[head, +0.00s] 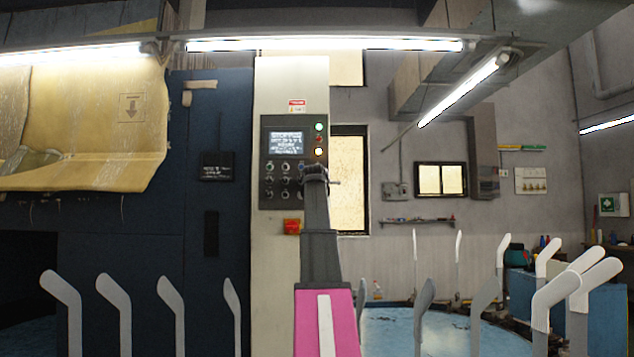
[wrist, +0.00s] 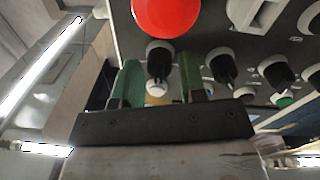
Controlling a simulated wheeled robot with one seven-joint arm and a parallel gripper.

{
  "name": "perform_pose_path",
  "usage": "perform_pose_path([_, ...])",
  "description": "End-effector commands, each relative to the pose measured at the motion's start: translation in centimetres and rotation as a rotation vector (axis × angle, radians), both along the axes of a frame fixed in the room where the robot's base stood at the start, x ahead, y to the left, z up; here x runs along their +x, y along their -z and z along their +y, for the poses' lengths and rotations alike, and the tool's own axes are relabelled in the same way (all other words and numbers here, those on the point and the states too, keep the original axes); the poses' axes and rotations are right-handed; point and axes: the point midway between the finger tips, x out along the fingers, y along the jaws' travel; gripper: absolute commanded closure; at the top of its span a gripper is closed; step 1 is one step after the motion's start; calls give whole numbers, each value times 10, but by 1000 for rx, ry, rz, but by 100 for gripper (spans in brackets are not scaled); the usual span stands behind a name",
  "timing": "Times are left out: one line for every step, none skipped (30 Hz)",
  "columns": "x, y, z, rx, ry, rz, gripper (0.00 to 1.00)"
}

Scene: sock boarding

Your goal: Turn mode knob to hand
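The control panel (head: 267,165) is on the pale column, with a lit screen and rows of small knobs; their labels are too small to read. My gripper (head: 320,177) is in front of the panel's lower right part and hides some controls. In the wrist view my gripper (wrist: 161,84) is open, its green fingertips on either side of a black knob (wrist: 158,58). A small gap shows on each side of that knob; I cannot tell how deep the fingertips reach. I cannot tell which knob is the mode knob.
A large red button (wrist: 167,14) is close above the fingertips in the wrist view. Other black knobs (wrist: 222,66) are to the right. A red emergency-stop box (head: 291,226) is below the panel. White sock-board forms (head: 113,290) stand in the foreground.

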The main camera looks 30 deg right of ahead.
Motion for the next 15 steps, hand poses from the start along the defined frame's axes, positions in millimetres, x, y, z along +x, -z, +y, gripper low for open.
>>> perform_pose_path([0,0,0,0,0,0,79])
perform_pose_path([0,0,0,0,0,0,89])
perform_pose_path([0,0,0,0,0,0,99])
perform_pose_path([0,0,0,0,0,0,99])
perform_pose_path([0,0,0,0,0,0,99])
perform_pose_path([0,0,0,0,0,0,99])
perform_pose_path([0,0,0,-1,0,1,99])
perform_pose_path([0,0,0,-2,0,1,99])
perform_pose_path([0,0,0,-4,0,3,99])
perform_pose_path([0,0,0,-7,0,4,99])
perform_pose_path([0,0,0,-11,0,7,99])
perform_pose_path([0,0,0,-18,0,12,99])
perform_pose_path([0,0,0,-25,0,15,99])
perform_pose_path([0,0,0,-32,1,20,99])
perform_pose_path([0,0,0,-46,0,28,99])
